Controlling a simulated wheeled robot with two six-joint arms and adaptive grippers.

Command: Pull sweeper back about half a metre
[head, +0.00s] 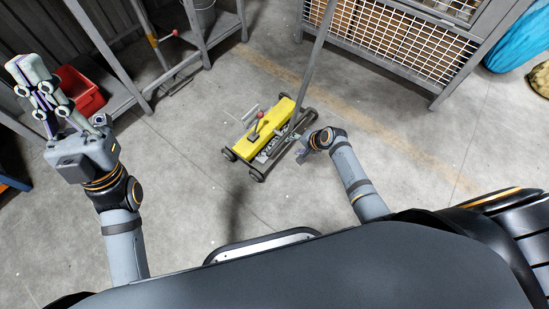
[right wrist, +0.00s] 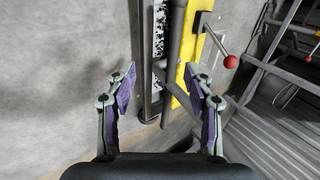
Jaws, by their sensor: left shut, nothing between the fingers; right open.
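The yellow sweeper (head: 262,128) stands on its wheels on the concrete floor in the middle of the head view. Its long grey handle (head: 318,50) rises toward the top of the picture. My right gripper (head: 302,156) is at the sweeper's near right side, mostly hidden behind my wrist. In the right wrist view my right gripper (right wrist: 160,85) is open, with grey tubes of the sweeper (right wrist: 172,50) beyond and between the fingertips. I cannot tell whether a finger touches them. My left gripper (head: 38,88) is shut and empty, raised at the left, far from the sweeper.
A metal shelf (head: 140,80) with a red bin (head: 80,92) stands at the left. A mesh cage (head: 400,45) stands behind the sweeper at the upper right. A blue bag (head: 517,50) lies at the far right. The floor between the sweeper and my body is clear.

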